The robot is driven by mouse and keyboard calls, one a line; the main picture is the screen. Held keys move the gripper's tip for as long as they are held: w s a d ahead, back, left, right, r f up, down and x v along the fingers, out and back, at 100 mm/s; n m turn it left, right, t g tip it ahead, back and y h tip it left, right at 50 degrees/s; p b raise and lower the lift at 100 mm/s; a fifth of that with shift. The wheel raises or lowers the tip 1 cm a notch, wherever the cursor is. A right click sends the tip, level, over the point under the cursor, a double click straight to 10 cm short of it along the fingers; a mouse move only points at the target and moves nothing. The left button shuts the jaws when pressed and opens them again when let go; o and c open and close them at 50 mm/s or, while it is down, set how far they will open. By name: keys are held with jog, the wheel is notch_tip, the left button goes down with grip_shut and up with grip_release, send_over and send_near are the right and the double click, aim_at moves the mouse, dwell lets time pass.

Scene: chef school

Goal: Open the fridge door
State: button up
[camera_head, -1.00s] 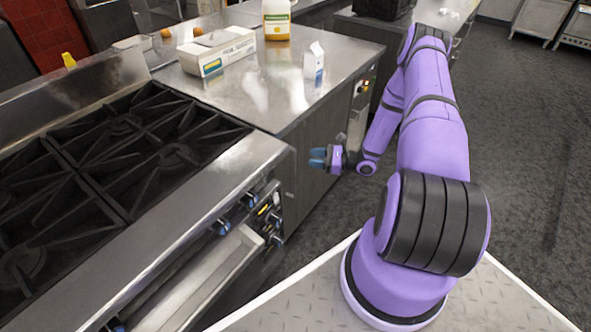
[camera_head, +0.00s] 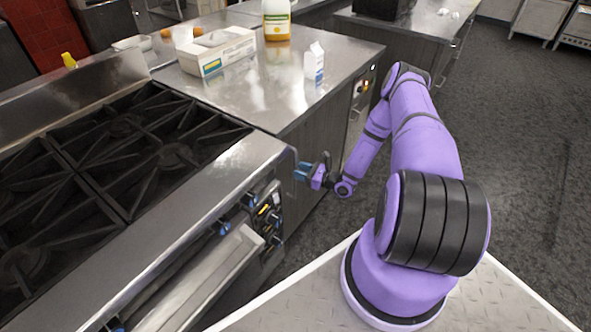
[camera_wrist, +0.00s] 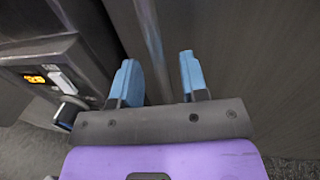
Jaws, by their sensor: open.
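A dark grey panelled front (camera_head: 308,139) under the steel counter appears to be the fridge door. It looks shut. In the wrist view, a dark panel (camera_wrist: 245,60) fills the right side, with a vertical metal strip (camera_wrist: 150,35) along its left edge. My gripper (camera_head: 302,171) is low in front of this front, close to the stove's corner. Its blue fingers are apart and empty, pointing at the panel in the wrist view (camera_wrist: 158,80). I cannot tell whether the fingertips touch it. No handle is clearly visible between the fingers.
The stove (camera_head: 130,150) stands at left, its knobs and small display (camera_head: 264,212) near my gripper. A control panel with an orange display (camera_wrist: 35,78) is at left in the wrist view. A carton (camera_head: 314,64) and a white box (camera_head: 215,50) stand on the counter. Floor at right is clear.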

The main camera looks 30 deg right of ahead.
jog(key=shift+x, duration=1.25)
jog(key=shift+c, duration=0.5)
grip_shut()
